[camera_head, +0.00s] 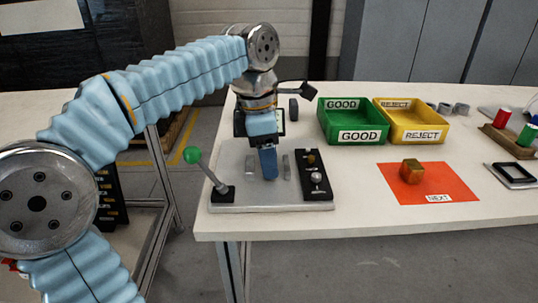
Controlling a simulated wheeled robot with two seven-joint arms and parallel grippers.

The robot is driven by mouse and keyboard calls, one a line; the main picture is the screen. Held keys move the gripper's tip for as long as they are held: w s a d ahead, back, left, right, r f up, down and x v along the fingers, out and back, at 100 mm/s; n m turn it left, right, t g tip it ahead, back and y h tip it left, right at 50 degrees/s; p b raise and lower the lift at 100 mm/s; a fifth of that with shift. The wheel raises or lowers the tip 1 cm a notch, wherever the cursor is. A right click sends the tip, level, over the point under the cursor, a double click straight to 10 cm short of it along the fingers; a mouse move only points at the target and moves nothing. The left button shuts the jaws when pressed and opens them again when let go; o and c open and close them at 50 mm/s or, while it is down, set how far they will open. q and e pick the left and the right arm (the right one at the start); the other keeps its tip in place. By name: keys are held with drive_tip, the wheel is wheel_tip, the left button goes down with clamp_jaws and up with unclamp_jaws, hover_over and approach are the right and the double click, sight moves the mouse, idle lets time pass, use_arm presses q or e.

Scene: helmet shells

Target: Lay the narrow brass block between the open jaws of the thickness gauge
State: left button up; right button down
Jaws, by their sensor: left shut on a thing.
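The thickness gauge (226,201) is a grey plate near the table's front left corner, with two upright grey jaws standing apart, the left jaw (250,166) and the right jaw (286,166). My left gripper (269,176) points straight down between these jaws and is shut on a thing. Its blue fingers hide what they hold; the narrow brass block is not seen elsewhere by itself. A chunky brass-coloured block (412,173) sits on the orange mat marked NEXT (455,186). My right gripper is not in view.
A green-knobbed lever (205,170) rises at the gauge's left, and a black panel with knobs (316,188) lies at its right. Behind stand the green GOOD bin (340,120) and yellow REJECT bin (410,119). The table between gauge and mat is clear.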

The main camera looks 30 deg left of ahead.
use_arm(q)
drive_tip(key=shift+f, duration=0.1)
drive_tip(key=o, duration=1.3)
drive_tip(key=shift+s+a+r+p, duration=0.25)
drive_tip(key=shift+r+p, duration=0.3)
drive_tip(key=shift+r, duration=1.7)
drive_tip(key=shift+s+a+r+p, duration=0.15)
drive_tip(key=shift+a+r+p, duration=0.35)
drive_tip(key=shift+r, duration=1.75)
drive_tip(key=shift+s+a+r+p, duration=0.2)
drive_tip(key=shift+r+p, duration=0.45)
drive_tip(key=shift+r, duration=1.6)
